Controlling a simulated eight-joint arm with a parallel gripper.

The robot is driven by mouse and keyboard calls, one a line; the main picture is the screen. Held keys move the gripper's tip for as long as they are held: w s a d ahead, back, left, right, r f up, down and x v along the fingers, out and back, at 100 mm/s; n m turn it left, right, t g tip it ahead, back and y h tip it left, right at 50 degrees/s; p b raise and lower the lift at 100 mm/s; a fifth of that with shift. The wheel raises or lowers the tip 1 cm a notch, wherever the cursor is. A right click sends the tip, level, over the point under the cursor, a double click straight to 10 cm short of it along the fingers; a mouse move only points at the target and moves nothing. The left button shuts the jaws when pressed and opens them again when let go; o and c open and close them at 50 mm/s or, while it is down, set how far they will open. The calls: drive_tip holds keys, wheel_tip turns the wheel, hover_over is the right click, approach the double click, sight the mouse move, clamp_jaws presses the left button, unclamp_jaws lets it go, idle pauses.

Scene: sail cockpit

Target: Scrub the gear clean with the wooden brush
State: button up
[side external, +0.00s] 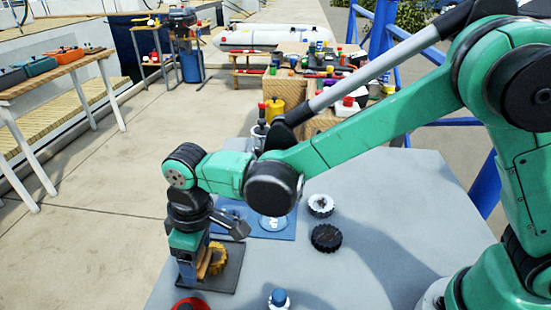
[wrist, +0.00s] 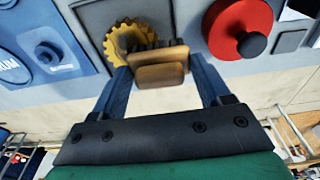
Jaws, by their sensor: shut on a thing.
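The wooden brush (wrist: 160,72) is held between the two blue fingers of my gripper (wrist: 158,64) in the wrist view. Its dark bristles point away from me and overlap the lower right part of the toothed yellow gear (wrist: 120,42); I cannot tell whether they touch it. In the side view my gripper (side external: 197,268) is low over a dark square pad (side external: 226,278), with the brush (side external: 204,260) beside the yellow gear (side external: 219,257). The gear stands on the pad and is partly hidden by my gripper.
A blue mat (side external: 285,232) is behind the pad. A red disc (wrist: 226,22) with a black knob and a blue-capped object (side external: 279,298) are near the front.

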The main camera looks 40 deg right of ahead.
drive_tip(key=w+d, duration=0.2)
drive_tip(key=d, duration=0.1)
drive_tip(key=w+d, duration=0.1)
drive_tip(key=shift+d, duration=0.4)
drive_tip(key=shift+s, duration=0.15)
drive_tip(key=shift+s+a, duration=0.5)
drive_tip(key=shift+a, duration=0.3)
drive_tip(key=shift+s+a, duration=0.45)
drive_tip(key=shift+a, duration=0.3)
drive_tip(key=shift+s+a, duration=0.5)
drive_tip(key=shift+a, duration=0.3)
drive_tip(key=shift+w+d, duration=0.5)
drive_tip(key=shift+d, duration=0.25)
drive_tip(key=shift+w+d, duration=0.5)
drive_tip(key=shift+d, duration=0.3)
drive_tip(key=shift+w+d, duration=0.5)
drive_tip(key=shift+d, duration=0.25)
drive_tip(key=shift+w+d+r, duration=0.1)
drive_tip(key=shift+d+r, duration=0.05)
wheel_tip(320, 180, up, 8)
